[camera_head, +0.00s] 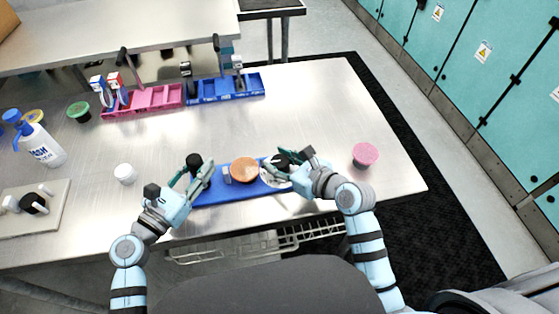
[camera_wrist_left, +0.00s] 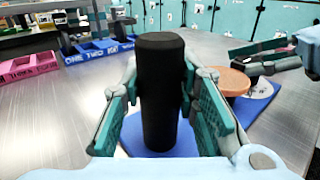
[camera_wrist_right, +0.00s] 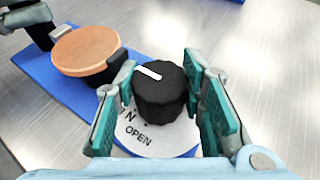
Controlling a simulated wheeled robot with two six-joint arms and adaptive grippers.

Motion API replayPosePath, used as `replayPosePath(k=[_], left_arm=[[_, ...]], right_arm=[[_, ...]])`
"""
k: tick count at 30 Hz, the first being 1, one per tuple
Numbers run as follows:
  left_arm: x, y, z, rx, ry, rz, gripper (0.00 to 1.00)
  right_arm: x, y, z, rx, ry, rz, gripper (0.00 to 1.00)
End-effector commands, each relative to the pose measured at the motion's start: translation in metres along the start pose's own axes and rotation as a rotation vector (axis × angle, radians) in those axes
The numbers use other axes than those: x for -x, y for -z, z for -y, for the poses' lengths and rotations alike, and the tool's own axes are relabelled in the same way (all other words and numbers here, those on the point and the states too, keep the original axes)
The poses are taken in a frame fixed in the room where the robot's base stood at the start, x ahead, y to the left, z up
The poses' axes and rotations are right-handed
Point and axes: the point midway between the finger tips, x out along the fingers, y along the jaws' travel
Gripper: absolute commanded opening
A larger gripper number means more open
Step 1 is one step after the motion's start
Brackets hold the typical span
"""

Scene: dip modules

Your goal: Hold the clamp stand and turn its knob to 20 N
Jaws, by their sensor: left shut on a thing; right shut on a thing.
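The clamp stand has a blue base (camera_head: 213,193) lying flat near the table's front edge. A black upright post (camera_wrist_left: 162,90) stands at its left end, and my left gripper (camera_head: 199,171) is shut on it, one finger on each side. An orange-brown round disc (camera_head: 244,169) sits in the middle of the base. The black knob (camera_wrist_right: 160,92) with a white pointer mark is at the right end, over a white dial plate (camera_wrist_right: 150,138) that reads "OPEN" and part of an "N". The pointer aims to the upper left in the right wrist view. My right gripper (camera_head: 284,162) is shut on the knob.
A pink-topped cup (camera_head: 365,155) stands to the right. A white cup (camera_head: 125,173), a wash bottle (camera_head: 39,142) and a board with a black knob (camera_head: 20,222) are at the left. Pink (camera_head: 155,101) and blue (camera_head: 225,88) trays stand at the back. The table centre is clear.

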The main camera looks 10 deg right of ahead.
Motion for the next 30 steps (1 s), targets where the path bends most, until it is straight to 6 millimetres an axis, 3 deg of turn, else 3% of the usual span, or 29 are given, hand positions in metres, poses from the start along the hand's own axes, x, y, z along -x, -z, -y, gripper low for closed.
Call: replayPosePath(k=[19,20,23,24,30], left_arm=[[-0.0006,-0.001,0.001,0.003,0.003,0.003,0.0],[-0.0006,-0.0009,0.001,0.003,0.003,0.003,0.0],[-0.0006,-0.0009,0.0009,0.003,0.003,0.003,0.0],[-0.0005,-0.0009,0.0008,0.002,0.003,0.003,0.0],[-0.0004,-0.0007,0.0005,0.001,0.002,0.002,0.0]], right_arm=[[0.0001,0.0023,-0.0007,-0.029,0.053,-0.006,0.08],[0.0001,0.0024,-0.0007,-0.028,0.053,-0.006,0.38],[0.0002,0.0021,-0.0006,-0.028,0.053,-0.005,0.54],[0.0002,0.0018,-0.0004,-0.027,0.053,-0.005,0.58],[0.0003,0.0009,0.0,-0.025,0.054,-0.003,0.58]])
